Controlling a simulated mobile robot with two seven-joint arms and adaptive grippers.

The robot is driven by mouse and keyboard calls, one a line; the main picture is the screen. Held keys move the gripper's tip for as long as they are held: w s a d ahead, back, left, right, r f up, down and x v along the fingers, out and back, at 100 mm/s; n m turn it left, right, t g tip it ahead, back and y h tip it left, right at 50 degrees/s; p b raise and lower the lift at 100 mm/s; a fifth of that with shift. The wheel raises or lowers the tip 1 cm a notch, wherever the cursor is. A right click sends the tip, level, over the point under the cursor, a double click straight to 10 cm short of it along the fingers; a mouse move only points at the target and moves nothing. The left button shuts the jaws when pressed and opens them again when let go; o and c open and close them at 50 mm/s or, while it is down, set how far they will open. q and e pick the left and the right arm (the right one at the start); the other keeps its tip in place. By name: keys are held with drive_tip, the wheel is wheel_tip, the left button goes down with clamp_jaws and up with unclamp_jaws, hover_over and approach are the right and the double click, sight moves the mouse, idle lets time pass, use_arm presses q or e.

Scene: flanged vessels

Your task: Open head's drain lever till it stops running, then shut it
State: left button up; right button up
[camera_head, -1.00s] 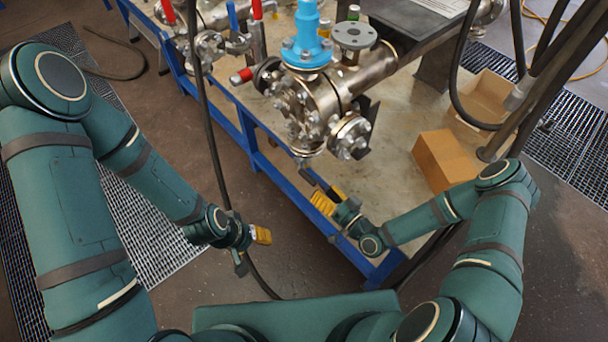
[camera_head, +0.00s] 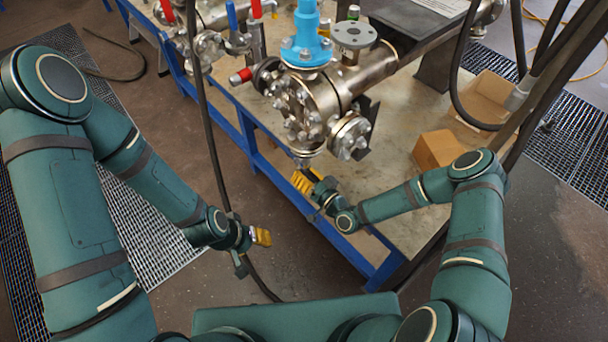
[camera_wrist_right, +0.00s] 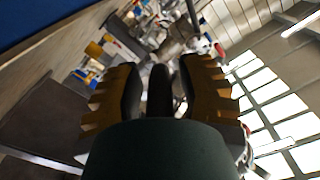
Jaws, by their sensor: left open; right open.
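The steel flanged head (camera_head: 310,105) with a blue fitting (camera_head: 306,35) on top stands at the near end of its vessel on the bench. A red-tipped handle (camera_head: 241,76) sticks out from its left side. A small outlet (camera_head: 303,158) hangs under the head; I cannot make out a drain lever or any flow there. My right gripper (camera_head: 302,181) is open just below this outlet. In the right wrist view its fingers (camera_wrist_right: 160,75) stand apart, with a dark upright shape between them that I cannot identify. My left gripper (camera_head: 262,237) is open and empty, low in front of the bench.
The blue bench frame (camera_head: 262,165) runs beneath the head. Cardboard boxes (camera_head: 436,150) stand on the bench to the right. A black hose (camera_head: 211,140) hangs down near my left gripper. More valves with red and blue handles (camera_head: 232,18) are at the back left.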

clamp_jaws()
drive_tip(key=shift+f+t+y+b, duration=0.3)
drive_tip(key=shift+f+t+b, duration=0.15)
drive_tip(key=shift+b, duration=0.7)
drive_tip(key=shift+f+t+y+b, duration=0.3)
drive_tip(key=shift+t+b, duration=0.05)
drive_tip(key=shift+b, duration=0.25)
drive_tip(key=shift+w+a+f+t+y, duration=0.2)
drive_tip(key=shift+f+t+y, duration=0.25)
drive_tip(key=shift+t+y, duration=0.4)
drive_tip(key=shift+w+a+f+t+y, duration=0.15)
drive_tip(key=shift+f+t+y, duration=0.35)
drive_tip(key=shift+t, duration=0.55)
drive_tip(key=shift+o, duration=2.2)
unclamp_jaws()
drive_tip(key=shift+w, duration=0.1)
drive_tip(key=shift+r, duration=0.1)
